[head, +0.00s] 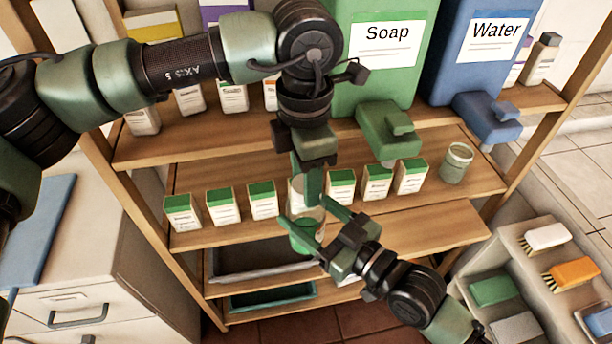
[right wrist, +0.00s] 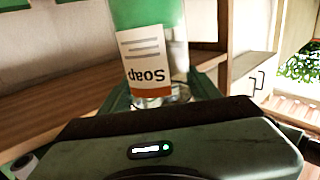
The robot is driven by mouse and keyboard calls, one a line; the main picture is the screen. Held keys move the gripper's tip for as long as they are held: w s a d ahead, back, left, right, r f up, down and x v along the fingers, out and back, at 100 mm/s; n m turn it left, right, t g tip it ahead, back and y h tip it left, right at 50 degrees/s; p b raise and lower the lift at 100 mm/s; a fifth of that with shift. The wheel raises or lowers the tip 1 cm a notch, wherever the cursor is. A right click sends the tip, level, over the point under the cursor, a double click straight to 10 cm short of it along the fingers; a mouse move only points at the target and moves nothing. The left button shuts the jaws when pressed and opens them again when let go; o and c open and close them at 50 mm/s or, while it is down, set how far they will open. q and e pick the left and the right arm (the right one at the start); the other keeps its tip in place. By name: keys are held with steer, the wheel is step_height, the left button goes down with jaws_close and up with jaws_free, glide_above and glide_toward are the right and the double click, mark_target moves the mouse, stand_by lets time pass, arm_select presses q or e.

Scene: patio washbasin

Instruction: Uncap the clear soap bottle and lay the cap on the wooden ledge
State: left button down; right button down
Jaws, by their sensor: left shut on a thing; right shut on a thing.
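The clear soap bottle (head: 306,236), with green liquid inside, is in front of the shelves in the head view. My right gripper (head: 318,234) is shut around its body. In the right wrist view the bottle (right wrist: 150,50) shows close up, its "Soap" label upside down, between the two fingers. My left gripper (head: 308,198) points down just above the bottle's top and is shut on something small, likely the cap. Its fingers hide the cap, so I cannot tell whether the cap still touches the bottle. The wooden ledge (head: 425,232) juts out at the right and is bare.
Small green-topped boxes (head: 223,206) line the shelf behind my grippers, with a jar (head: 456,163) at its right end. Big Soap (head: 375,75) and Water (head: 482,50) dispensers stand above. Dark trays (head: 262,262) sit below. A brush caddy (head: 520,285) is at lower right.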

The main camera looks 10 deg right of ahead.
arm_select(q)
steer(key=n, duration=0.6)
steer(key=shift+w+r+n, duration=0.15)
steer(key=shift+w+n, duration=0.05)
steer(key=shift+n, duration=0.1)
steer(key=n, duration=0.4)
steer(key=shift+a, duration=0.15)
steer(key=n, duration=0.4)
steer(key=shift+s, duration=0.1)
steer(key=n, duration=1.1)
steer(key=shift+s, duration=0.2)
steer(key=shift+w, duration=0.1)
steer(key=shift+r, duration=0.15)
steer(key=shift+r, duration=0.95)
